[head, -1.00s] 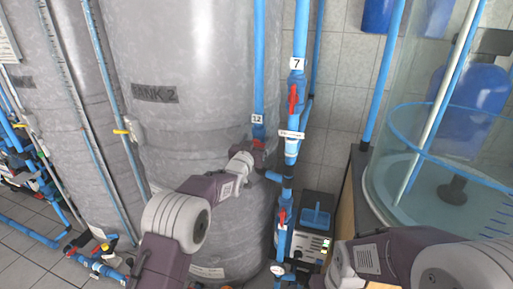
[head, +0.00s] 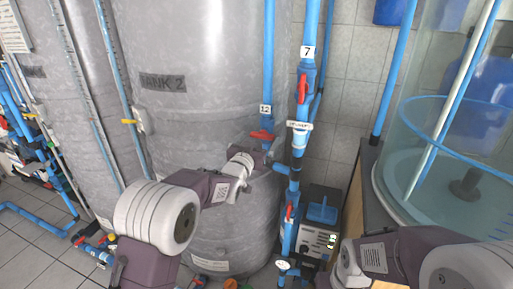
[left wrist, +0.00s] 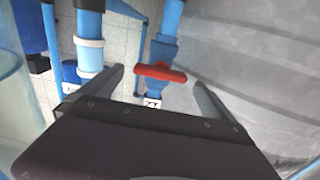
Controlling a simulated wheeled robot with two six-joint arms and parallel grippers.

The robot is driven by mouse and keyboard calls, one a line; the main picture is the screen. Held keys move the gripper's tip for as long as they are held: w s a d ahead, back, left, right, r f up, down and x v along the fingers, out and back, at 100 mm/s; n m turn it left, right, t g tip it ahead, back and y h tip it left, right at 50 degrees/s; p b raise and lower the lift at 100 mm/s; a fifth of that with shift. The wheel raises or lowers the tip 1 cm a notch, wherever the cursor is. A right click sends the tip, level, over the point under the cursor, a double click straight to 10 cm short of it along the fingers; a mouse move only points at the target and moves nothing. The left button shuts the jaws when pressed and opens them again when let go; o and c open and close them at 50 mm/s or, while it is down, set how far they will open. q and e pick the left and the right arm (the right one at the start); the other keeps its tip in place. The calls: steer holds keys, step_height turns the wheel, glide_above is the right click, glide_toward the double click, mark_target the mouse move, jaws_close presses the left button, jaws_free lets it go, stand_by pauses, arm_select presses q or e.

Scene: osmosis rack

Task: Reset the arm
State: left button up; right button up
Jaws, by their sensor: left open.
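My left arm comes in from the left in the head view. Its gripper (head: 270,157) is small and partly hidden by my wrist, just below the red valve handle (head: 262,134) on the blue pipe labelled 12. In the left wrist view the two fingers (left wrist: 160,88) stand apart, open. A red handle (left wrist: 161,72) on a blue pipe shows between and beyond them, with nothing gripped. My right forearm and wrist show at the lower right of the head view; its gripper fingers are not visible.
A large grey tank (head: 205,110) labelled TANK 2 stands behind my left arm. Blue pipe 7 (head: 296,160) runs vertically right of the gripper. A dark pump box (head: 319,215) sits low behind it. A clear cylindrical tank (head: 400,175) stands right, on a counter.

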arm_select(q)
steer(key=shift+v, duration=1.2)
steer(key=s+a+r+n+y, duration=0.2)
steer(key=a+r, duration=0.1)
steer(key=a, duration=0.5)
steer(key=s+a+f+n+g+y, duration=0.15)
steer(key=s+a+f+g, duration=0.3)
steer(key=s+f, duration=0.5)
steer(key=s+a+f+g+y, duration=0.1)
steer(key=s+f+g, duration=0.4)
steer(key=s+f, duration=0.4)
steer(key=s+a+f+g+y, duration=0.1)
steer(key=s+f+g, duration=0.5)
steer(key=s, duration=1)
step_height(320, 180, down, 3)
steer(key=shift+a, duration=0.6)
